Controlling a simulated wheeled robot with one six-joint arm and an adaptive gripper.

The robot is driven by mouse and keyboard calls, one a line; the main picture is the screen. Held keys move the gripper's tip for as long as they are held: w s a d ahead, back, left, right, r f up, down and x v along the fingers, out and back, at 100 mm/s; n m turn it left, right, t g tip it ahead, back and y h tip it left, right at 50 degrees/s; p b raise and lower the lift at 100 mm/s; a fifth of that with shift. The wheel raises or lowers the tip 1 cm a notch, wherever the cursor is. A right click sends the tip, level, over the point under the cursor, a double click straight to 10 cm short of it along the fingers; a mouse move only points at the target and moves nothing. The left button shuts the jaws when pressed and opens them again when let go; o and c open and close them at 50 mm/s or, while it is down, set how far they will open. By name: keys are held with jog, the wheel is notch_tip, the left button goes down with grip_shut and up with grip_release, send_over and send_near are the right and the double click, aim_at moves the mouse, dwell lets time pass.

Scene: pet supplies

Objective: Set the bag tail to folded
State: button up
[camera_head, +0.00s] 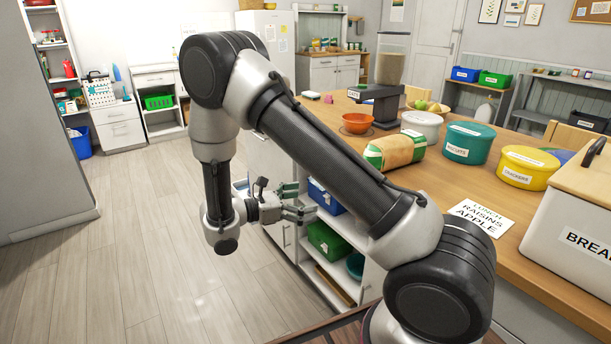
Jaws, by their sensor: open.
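A tan bag with green ends (396,151) lies on its side on the wooden counter, behind my upper arm link in the picture. Its left end shows a green and white band; I cannot tell which end is the tail or whether it is folded. My gripper (302,203) is left of the counter and lower than its top, in front of the open shelves. Its fingers are apart and point right, with nothing visible between them. It is well away from the bag.
An orange bowl (357,123) and a dispenser (386,95) stand behind the bag. White (421,124), teal (468,143) and yellow (530,168) tubs stand to its right. A paper sign (470,216) and a bread box (575,225) are nearer. The floor at left is clear.

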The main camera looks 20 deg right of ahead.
jog(key=shift+n+t+h, duration=0.4)
jog(key=shift+n+t, duration=0.1)
jog(key=shift+t, duration=0.3)
jog(key=shift+w+d+r, duration=0.45)
jog(key=shift+w+d, duration=0.15)
jog(key=shift+d, duration=0.5)
jog(key=shift+w+d+r, duration=0.4)
jog(key=shift+w+d, duration=0.2)
jog(key=shift+d, duration=0.5)
jog(key=shift+w+d+r, duration=0.45)
jog(key=shift+w+d, duration=0.15)
jog(key=shift+d, duration=0.5)
jog(key=shift+c, duration=0.4)
jog(key=c, duration=1.4)
jog(key=shift+a+r, duration=0.1)
jog(key=shift+r, duration=0.05)
